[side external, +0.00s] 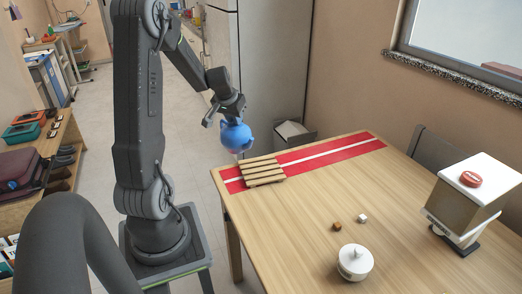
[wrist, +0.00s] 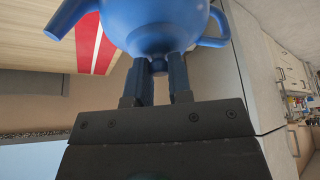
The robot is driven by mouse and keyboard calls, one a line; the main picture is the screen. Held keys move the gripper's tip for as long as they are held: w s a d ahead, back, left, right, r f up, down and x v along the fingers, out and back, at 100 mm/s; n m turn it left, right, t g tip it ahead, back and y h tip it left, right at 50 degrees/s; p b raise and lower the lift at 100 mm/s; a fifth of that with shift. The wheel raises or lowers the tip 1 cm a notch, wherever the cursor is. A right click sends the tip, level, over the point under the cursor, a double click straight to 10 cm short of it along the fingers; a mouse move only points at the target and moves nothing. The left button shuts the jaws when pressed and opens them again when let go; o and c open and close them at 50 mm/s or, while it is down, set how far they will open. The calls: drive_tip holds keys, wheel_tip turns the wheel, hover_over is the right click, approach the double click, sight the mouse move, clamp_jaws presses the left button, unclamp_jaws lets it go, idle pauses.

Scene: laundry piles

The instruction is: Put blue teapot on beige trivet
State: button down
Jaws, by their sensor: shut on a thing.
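The blue teapot (side external: 236,137) hangs in the air in the side view, above and slightly left of the beige slatted trivet (side external: 262,172). My gripper (side external: 231,118) is shut on the top of the teapot. In the wrist view, my gripper (wrist: 160,75) has its fingers on either side of the knob of the teapot (wrist: 150,25), whose spout points left and handle right. The trivet lies on the red and white runner near the table's left end. I cannot make out the trivet in the wrist view.
A red runner with a white stripe (side external: 330,152) crosses the table's far end. A white lidded pot (side external: 355,262), a brown cube (side external: 337,226) and a white cube (side external: 362,218) stand on the wooden table (side external: 300,205). A white-topped box (side external: 468,197) stands at right.

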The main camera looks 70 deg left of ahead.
drive_tip(key=w+d+f, duration=0.3)
drive_tip(key=w+f, duration=0.5)
drive_tip(key=f, duration=0.1)
drive_tip(key=shift+w, duration=0.15)
drive_tip(key=shift+f, duration=0.15)
drive_tip(key=c, duration=1)
unclamp_jaws()
drive_tip(key=shift+f, duration=0.15)
drive_tip(key=shift+c, duration=0.2)
